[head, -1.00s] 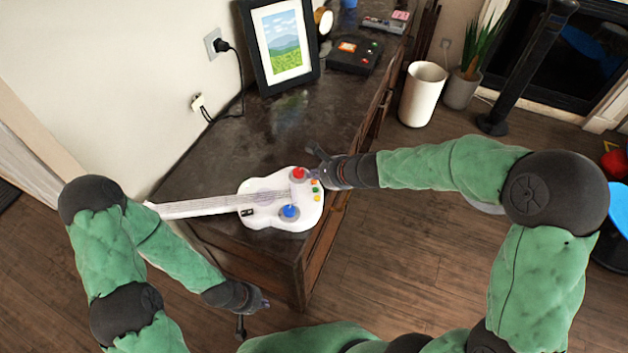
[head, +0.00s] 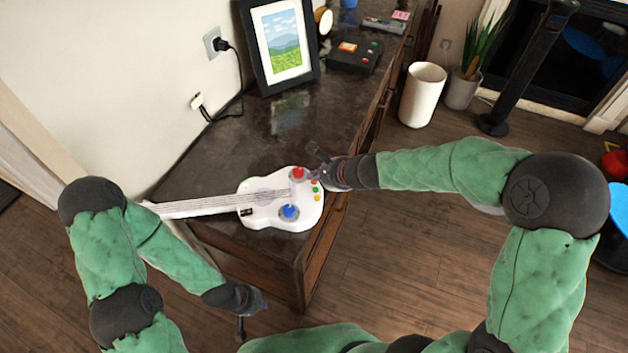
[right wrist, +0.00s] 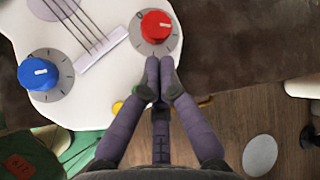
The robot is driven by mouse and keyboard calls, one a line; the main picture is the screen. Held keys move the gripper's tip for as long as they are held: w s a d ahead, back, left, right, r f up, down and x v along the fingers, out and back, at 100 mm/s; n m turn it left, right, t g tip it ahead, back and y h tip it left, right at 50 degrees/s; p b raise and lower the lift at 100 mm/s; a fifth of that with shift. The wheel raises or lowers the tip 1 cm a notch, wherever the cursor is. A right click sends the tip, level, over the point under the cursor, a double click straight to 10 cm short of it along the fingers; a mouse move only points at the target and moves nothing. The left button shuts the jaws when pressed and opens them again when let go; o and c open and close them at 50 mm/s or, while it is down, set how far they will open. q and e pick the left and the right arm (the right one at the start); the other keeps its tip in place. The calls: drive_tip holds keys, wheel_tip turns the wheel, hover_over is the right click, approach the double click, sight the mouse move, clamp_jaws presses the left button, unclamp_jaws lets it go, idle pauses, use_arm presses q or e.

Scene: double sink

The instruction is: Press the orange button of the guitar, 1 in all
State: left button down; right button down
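The white toy guitar (head: 262,205) lies on the dark cabinet top, its neck pointing left. It carries a red knob (head: 298,173), a blue knob (head: 289,211) and small coloured buttons (head: 316,190) near its right end. In the right wrist view, the red knob (right wrist: 155,26) lies just beyond my right gripper's fingertips (right wrist: 160,72), which are together with nothing between them. A yellow button (right wrist: 117,107) shows beside the left finger; I cannot make out the orange button there, and the fingers cover part of that edge. My left gripper (head: 250,308) hangs by the cabinet's front; its fingers are unclear.
A picture frame (head: 282,45) and a dark box with buttons (head: 354,55) stand further back on the cabinet (head: 215,155). A white bin (head: 422,95) and a potted plant (head: 465,85) stand on the floor.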

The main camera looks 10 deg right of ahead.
drive_tip(key=shift+f+b, duration=0.45)
idle(0.6)
drive_tip(key=shift+r, duration=0.1)
drive_tip(key=shift+r+p, duration=0.75)
drive_tip(key=shift+p, duration=0.05)
drive_tip(key=shift+r, duration=0.15)
wheel_tip(320, 180, up, 5)
drive_tip(key=p, duration=0.4)
drive_tip(key=shift+p, duration=0.4)
idle(0.5)
